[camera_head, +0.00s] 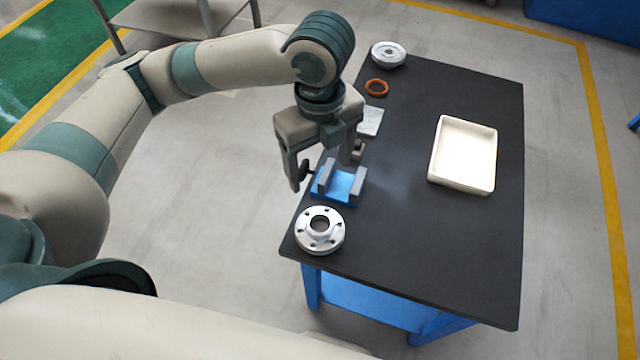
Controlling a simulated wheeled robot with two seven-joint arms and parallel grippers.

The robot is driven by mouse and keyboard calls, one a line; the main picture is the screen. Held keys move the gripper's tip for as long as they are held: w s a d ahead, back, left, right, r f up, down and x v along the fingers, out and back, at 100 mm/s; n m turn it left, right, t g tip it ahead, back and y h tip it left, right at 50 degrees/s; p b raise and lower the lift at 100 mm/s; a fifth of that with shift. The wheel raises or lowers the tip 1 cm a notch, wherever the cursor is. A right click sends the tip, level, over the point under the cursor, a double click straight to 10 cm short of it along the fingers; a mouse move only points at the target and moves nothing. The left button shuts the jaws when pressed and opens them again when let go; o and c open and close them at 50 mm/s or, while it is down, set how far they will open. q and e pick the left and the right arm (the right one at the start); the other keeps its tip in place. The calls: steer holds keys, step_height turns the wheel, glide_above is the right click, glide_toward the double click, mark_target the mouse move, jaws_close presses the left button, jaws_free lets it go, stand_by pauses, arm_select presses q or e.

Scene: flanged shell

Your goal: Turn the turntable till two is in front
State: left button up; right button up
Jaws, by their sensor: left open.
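No turntable with a readable number two can be made out. A blue fixture (341,186) with two grey upright jaws stands at the table's left edge. My left gripper (327,172) is open, its fingers pointing down over the table's left edge, just behind and partly in front of the fixture. Nothing shows between its fingers; whether it touches the fixture I cannot tell. A silver flanged shell (320,231) with a central hole and several small holes lies at the near left corner. My right gripper is out of view.
The black table (430,255) also bears a cream tray (493,172) at right, an orange ring (376,87), a silver round part (388,54) at the far corner and a pale grey block (370,121). The table's middle and near right are clear.

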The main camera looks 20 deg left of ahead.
arm_select(q)
steer(key=b, duration=0.4)
glide_above(320, 227)
step_height(320, 227, down, 4)
steer(key=shift+f, duration=0.2)
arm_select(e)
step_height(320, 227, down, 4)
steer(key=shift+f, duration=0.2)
arm_select(q)
steer(key=shift+p, duration=0.35)
step_height(320, 227, down, 17)
steer(key=shift+f+p, duration=0.2)
steer(key=shift+p, duration=0.95)
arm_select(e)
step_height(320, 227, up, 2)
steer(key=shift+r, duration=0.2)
arm_select(q)
jaws_close()
steer(key=shift+r, duration=0.1)
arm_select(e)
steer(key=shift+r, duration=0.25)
